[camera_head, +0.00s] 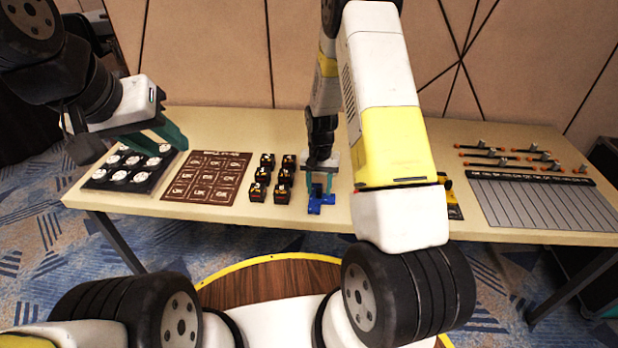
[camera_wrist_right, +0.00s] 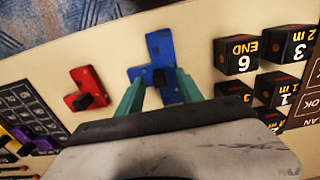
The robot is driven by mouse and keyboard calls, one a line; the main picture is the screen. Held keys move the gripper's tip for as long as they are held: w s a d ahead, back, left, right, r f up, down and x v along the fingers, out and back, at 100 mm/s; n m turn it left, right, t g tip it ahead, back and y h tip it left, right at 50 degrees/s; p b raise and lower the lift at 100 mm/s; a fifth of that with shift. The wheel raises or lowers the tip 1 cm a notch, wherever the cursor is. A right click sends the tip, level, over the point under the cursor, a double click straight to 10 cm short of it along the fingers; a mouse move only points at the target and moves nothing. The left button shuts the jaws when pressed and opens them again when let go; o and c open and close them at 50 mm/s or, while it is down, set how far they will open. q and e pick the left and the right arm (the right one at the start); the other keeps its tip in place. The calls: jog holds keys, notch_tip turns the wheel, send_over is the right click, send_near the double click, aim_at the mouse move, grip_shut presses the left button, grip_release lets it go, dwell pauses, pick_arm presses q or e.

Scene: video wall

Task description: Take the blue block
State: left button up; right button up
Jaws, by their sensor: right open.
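The blue block (camera_head: 326,200) lies near the front edge of the table, below my right gripper (camera_head: 321,188). In the right wrist view, the blue block (camera_wrist_right: 159,48) is an angular, stepped piece with a dark knob on it. The teal fingers of my right gripper (camera_wrist_right: 158,80) are open, one on each side of the knob. I cannot tell whether they touch the block. My left gripper (camera_head: 176,147) is open, with its fingers apart, over the left part of the table near the dark tray.
A red block (camera_wrist_right: 86,90) lies beside the blue one. Black labelled cubes (camera_head: 272,178) stand left of the right gripper. A brown printed mat (camera_head: 207,177), a dark tray of white discs (camera_head: 128,169) and a ruled board (camera_head: 545,204) share the table.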

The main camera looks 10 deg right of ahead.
grip_shut()
dwell(1.3)
